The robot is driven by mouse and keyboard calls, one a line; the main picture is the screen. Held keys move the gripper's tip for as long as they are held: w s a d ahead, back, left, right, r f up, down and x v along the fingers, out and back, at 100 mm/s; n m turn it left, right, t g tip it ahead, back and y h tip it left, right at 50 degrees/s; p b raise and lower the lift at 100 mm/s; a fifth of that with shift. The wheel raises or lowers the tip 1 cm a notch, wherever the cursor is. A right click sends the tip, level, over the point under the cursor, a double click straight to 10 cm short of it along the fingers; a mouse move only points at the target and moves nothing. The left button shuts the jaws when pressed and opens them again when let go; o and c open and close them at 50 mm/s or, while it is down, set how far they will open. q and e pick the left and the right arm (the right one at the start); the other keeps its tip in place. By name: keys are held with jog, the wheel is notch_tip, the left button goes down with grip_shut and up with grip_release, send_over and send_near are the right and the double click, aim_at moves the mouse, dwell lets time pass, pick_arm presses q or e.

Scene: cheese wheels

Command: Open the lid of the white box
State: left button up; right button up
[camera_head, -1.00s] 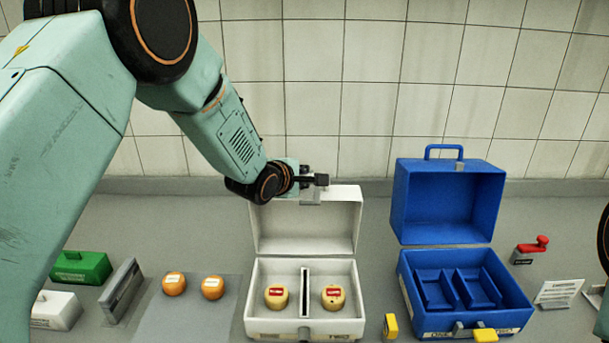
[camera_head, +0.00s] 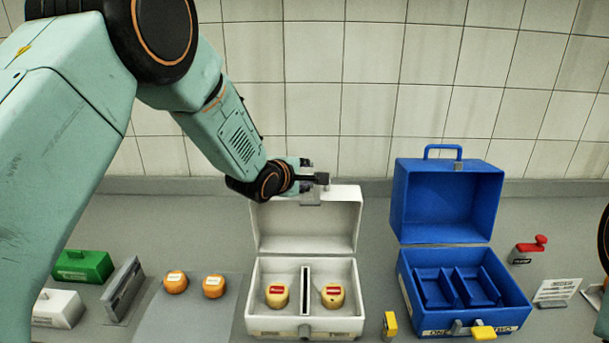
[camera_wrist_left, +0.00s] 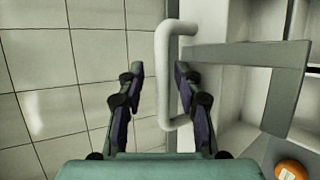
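The white box (camera_head: 252,300) stands on the counter with its lid (camera_head: 308,222) raised upright at the back. Two yellowish cheese wheels with red labels, a left one (camera_head: 277,296) and a right one (camera_head: 333,296), sit inside, one on each side of a divider (camera_head: 305,290). My left gripper (camera_head: 315,172) is at the top edge of the raised lid. In the left wrist view my left gripper (camera_wrist_left: 155,90) has its fingers apart, with the white lid handle (camera_wrist_left: 163,75) between them, nearer the right finger. My right gripper is out of view.
A blue box (camera_head: 448,205) stands open and empty to the right. A red-handled item (camera_head: 530,249) is far right.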

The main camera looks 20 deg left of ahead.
pick_arm(q)
jog(key=shift+s, duration=0.1)
jog(key=v, duration=1.1)
jog(key=shift+s+r, duration=0.15)
jog(key=shift+s, duration=0.25)
jog(key=s+f+m+g+y, duration=0.1)
jog(key=s+f+m+g, duration=0.25)
jog(key=s+f, duration=0.65)
jog(key=s+f+m+g, duration=0.3)
jog(key=s+f+m, duration=0.25)
jog(key=f, duration=0.85)
jog(key=s+f+m+g+y, duration=0.1)
jog(key=s+f+m+g, duration=0.3)
jog(key=s, duration=0.9)
jog(key=s+f+m+g, duration=0.3)
jog(key=s+f+m, duration=0.3)
jog(key=s, duration=0.8)
notch_tip(320, 180, down, 23)
jog(key=w+n+b, duration=0.1)
jog(key=b, duration=2.1)
jog(key=shift+w+a+f+t+b, duration=0.15)
jog(key=shift+a+f+t+b, duration=0.05)
jog(key=shift+a+t+b, duration=0.15)
